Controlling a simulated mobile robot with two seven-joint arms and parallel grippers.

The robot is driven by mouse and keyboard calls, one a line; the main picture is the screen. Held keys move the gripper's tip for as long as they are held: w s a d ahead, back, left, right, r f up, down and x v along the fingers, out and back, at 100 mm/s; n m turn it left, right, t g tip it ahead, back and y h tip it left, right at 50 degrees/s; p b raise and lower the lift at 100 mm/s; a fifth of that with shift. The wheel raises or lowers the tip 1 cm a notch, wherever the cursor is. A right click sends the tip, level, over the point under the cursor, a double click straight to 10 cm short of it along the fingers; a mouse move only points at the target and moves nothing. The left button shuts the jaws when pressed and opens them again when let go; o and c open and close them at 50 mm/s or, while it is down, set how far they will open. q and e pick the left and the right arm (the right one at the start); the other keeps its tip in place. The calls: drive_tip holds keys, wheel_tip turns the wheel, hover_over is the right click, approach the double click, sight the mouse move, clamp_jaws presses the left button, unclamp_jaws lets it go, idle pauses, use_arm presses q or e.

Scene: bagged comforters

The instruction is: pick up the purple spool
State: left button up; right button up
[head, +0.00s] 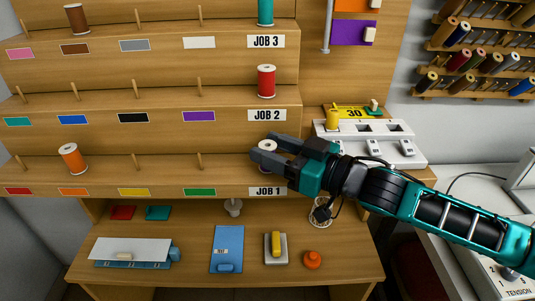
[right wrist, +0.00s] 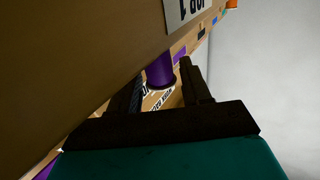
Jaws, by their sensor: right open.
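The purple spool (right wrist: 160,71) shows in the right wrist view, between and beyond the two fingers of my right gripper (right wrist: 162,88). In the head view the spool stands on the lowest step above the JOB 1 label, and only its pale top rim (head: 267,145) shows clearly. My right gripper (head: 262,147) is open in front of it and hides most of it. I cannot tell whether the fingers touch it. My left gripper is not in view.
A red spool (head: 266,81) stands on the step above, by JOB 2, and a teal spool (head: 265,11) by JOB 3. An orange spool (head: 72,157) is far left on the lowest step. A white multi-slot unit (head: 371,145) stands on the right, near my arm.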

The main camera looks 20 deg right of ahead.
drive_tip(key=shift+w+a, duration=0.35)
drive_tip(key=shift+c, duration=0.2)
drive_tip(key=c, duration=0.7)
drive_tip(key=shift+r, duration=0.1)
wheel_tip(320, 180, up, 20)
drive_tip(key=p, duration=0.4)
